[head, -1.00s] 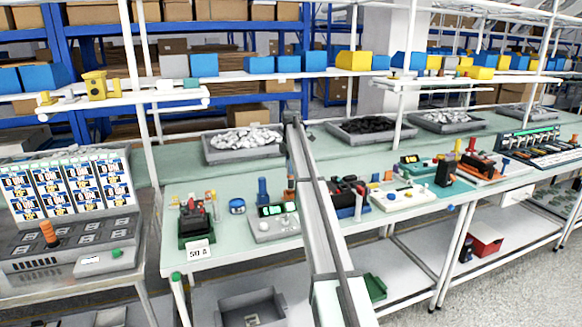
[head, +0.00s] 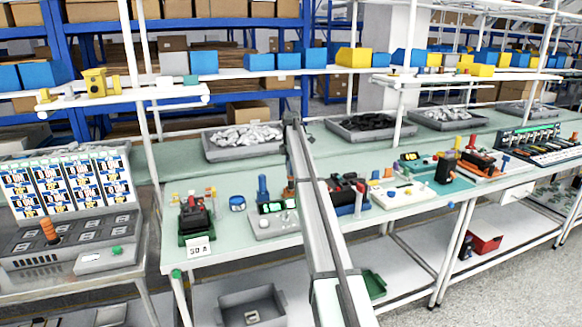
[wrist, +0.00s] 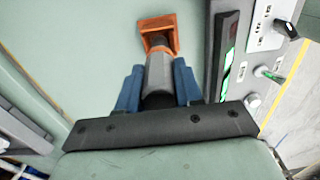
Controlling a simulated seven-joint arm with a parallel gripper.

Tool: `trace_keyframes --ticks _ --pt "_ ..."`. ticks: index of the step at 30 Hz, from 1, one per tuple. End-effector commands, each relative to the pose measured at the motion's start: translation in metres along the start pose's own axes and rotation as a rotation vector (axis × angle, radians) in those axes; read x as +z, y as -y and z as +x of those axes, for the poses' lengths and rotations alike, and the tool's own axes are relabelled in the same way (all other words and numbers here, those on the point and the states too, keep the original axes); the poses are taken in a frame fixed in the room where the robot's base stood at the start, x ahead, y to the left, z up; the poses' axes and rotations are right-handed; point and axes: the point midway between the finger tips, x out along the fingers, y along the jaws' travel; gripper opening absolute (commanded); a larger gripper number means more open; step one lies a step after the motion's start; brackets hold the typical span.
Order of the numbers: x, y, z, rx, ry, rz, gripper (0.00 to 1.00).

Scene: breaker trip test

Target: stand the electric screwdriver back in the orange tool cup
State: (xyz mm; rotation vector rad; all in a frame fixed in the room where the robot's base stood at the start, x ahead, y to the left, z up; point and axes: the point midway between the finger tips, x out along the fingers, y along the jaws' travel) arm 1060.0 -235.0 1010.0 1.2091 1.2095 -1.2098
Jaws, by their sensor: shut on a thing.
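In the wrist view, my gripper (wrist: 158,92) has two blue fingers, shut on the dark grey body of the electric screwdriver (wrist: 158,72). The cup is a small, square-edged orange holder on the green bench top. I cannot tell from this angle whether the black end is inside the cup or only above it. The screwdriver's near end is hidden by my gripper. I cannot make out my gripper with certainty in the head view.
A dark device with a lit green display (wrist: 229,70) stands close on the right in the wrist view. Its light panel (wrist: 262,60) carries knobs and a green toggle. The green bench top (wrist: 70,50) is clear left of the cup. Floor lies beyond the panel.

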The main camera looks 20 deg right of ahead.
Motion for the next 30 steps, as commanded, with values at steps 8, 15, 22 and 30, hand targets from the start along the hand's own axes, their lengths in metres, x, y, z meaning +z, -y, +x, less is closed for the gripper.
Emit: trace_keyframes --ticks 8,15,22,30 --pt "0.000 0.000 0.005 0.001 0.000 0.000 0.05" --pt "0.000 0.000 0.009 0.001 0.000 0.000 0.05" --pt "0.000 0.000 0.014 0.001 0.000 0.000 0.05" --pt "0.000 0.000 0.020 0.001 0.000 0.000 0.05"
